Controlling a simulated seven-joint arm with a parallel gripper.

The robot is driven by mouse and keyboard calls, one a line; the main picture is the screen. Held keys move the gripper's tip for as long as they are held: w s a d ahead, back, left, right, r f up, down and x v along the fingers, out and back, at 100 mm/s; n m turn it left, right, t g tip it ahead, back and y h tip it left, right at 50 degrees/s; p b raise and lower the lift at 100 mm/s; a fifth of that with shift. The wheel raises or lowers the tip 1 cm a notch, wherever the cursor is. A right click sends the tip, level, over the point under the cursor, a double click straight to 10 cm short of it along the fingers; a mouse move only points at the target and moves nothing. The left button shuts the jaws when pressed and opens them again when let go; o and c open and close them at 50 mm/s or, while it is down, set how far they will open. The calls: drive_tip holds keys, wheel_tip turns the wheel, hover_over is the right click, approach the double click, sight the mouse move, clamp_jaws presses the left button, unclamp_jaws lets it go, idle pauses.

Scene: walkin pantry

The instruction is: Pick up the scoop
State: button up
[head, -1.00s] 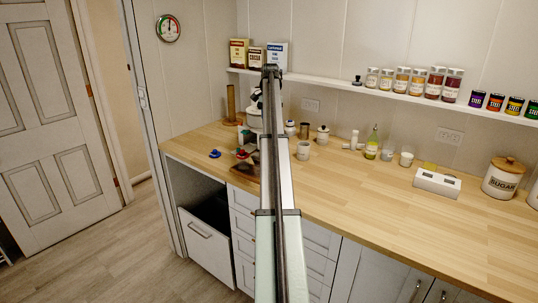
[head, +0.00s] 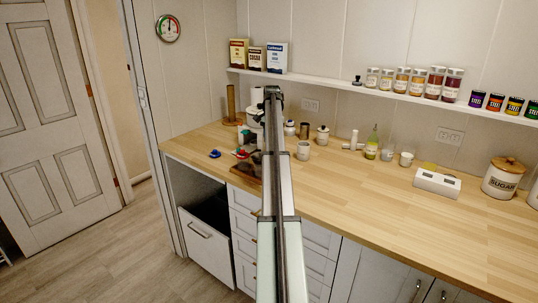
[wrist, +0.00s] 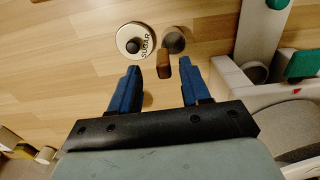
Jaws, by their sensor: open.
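In the wrist view, the scoop shows as a round metal cup (wrist: 176,39) with a short wooden handle (wrist: 164,67) pointing toward my gripper. It is on the wooden counter right beside a white lidded jar marked SUGAR (wrist: 129,46). My gripper (wrist: 161,67) is open, with its blue fingers on either side of the handle in the picture. Nothing is held, and I cannot tell how far the fingertips are above the handle. In the head view my arm hides the gripper, and I cannot pick out the scoop for sure.
A white machine with green parts (wrist: 253,42) stands close right of my gripper, with a grey bowl (wrist: 265,125) below it in the picture. Small jars (wrist: 25,148) lie at the lower left. In the head view, the counter (head: 350,185) is clear at its front right.

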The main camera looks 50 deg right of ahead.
drive_tip(key=f, duration=0.4)
drive_tip(key=shift+w+a+f, duration=0.15)
drive_tip(key=shift+w+f, duration=0.05)
drive_tip(key=shift+w, duration=0.05)
clamp_jaws()
